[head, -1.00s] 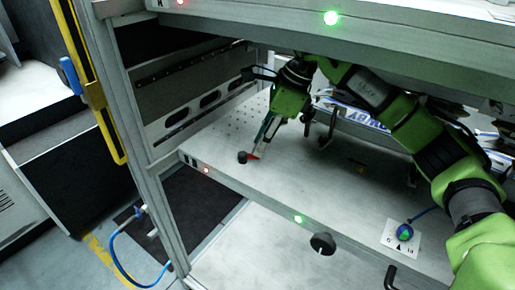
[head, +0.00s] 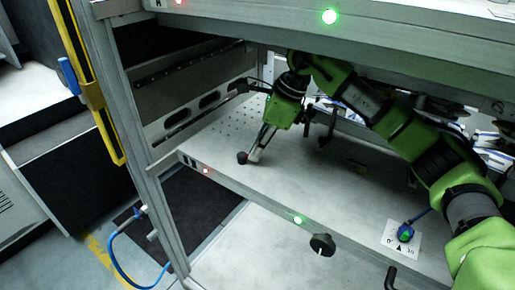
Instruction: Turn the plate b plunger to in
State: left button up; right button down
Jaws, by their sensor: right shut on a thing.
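The lower plate, plate b (head: 330,190), is a pale grey shelf with small holes at its far left and a dark label on its front rail. The plate b plunger (head: 242,157) shows as a small black knob near the left front edge. My right gripper (head: 251,158) reaches down and left to it, with its fingers shut on the plunger. The fingers cover part of it, so its turn position is hard to tell. My left gripper is not in view.
The upper plate's rail (head: 270,15) runs above my right arm.

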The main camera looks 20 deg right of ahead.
jog(key=shift+s+m, duration=0.15)
jog(key=shift+m, duration=0.35)
jog(key=c, duration=2.2)
grip_release()
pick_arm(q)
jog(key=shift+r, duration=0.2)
pick_arm(e)
jog(key=shift+o, duration=0.2)
jog(key=shift+r+t, duration=0.3)
jog(key=shift+r, duration=0.05)
jog(key=v, duration=0.5)
jog(key=shift+d+f, duration=0.1)
jog(key=s+d, duration=0.2)
jog(key=d, duration=0.1)
jog(key=s+d, duration=0.2)
jog(key=d, duration=0.1)
jog(key=s+d, duration=0.1)
jog(key=d, duration=0.3)
jog(key=shift+s+d+f, duration=0.1)
jog(key=shift+s+f, duration=0.15)
jog(key=shift+s, duration=0.15)
